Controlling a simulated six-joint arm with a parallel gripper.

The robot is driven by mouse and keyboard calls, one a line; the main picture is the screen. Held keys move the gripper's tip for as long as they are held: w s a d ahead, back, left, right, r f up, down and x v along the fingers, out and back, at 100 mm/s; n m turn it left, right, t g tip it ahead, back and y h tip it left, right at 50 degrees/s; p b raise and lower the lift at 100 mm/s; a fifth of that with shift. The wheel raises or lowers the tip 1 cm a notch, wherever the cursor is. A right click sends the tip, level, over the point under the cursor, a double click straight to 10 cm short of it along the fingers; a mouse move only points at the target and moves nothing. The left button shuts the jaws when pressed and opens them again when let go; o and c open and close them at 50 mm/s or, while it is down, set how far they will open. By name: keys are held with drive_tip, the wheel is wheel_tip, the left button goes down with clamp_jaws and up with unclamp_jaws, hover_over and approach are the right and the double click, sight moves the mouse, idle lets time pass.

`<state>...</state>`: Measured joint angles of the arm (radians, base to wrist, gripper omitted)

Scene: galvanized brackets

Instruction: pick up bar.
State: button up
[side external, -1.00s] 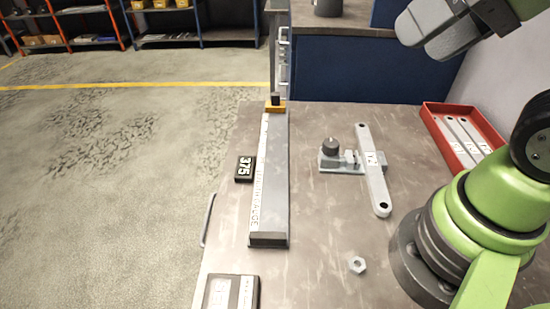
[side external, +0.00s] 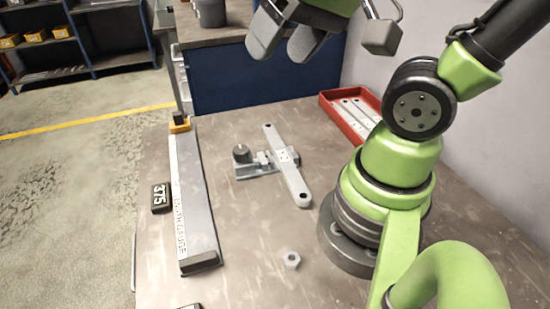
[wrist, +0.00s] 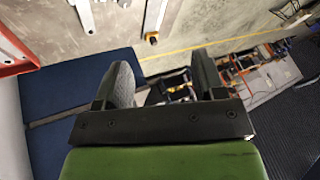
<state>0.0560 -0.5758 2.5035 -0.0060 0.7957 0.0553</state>
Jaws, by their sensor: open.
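The bar (side external: 291,178) is a flat grey strip with rounded ends, a hole near each end and a white label in the middle. One end of the bar (wrist: 84,14) shows at the top of the wrist view. My gripper (side external: 287,38) is open and empty, high above and beyond the bar, near the top of the side view. Its two fingers (wrist: 163,80) stand well apart in the wrist view with nothing between them.
A long length gauge (side external: 195,205) lies left of the bar, by a black "375" block (side external: 160,197). A red tray (side external: 327,104) with similar bars stands behind right. A hex nut (side external: 291,260) lies in front. Bare table surrounds the bar's near end.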

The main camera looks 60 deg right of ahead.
drive_tip(key=w+d+f+m+g+h, duration=0.1)
drive_tip(key=w+d+f+m+g, duration=0.15)
drive_tip(key=d+f, duration=0.4)
drive_tip(key=m+g, duration=0.2)
drive_tip(key=g, duration=0.2)
hover_over(290, 170)
wheel_tip(290, 170, down, 11)
drive_tip(key=shift+s+d+f, duration=0.1)
drive_tip(key=shift+s+f, duration=0.15)
drive_tip(key=shift+f, duration=0.6)
drive_tip(key=shift+w+f, duration=0.2)
drive_tip(key=shift+f, duration=4.3)
clamp_jaws()
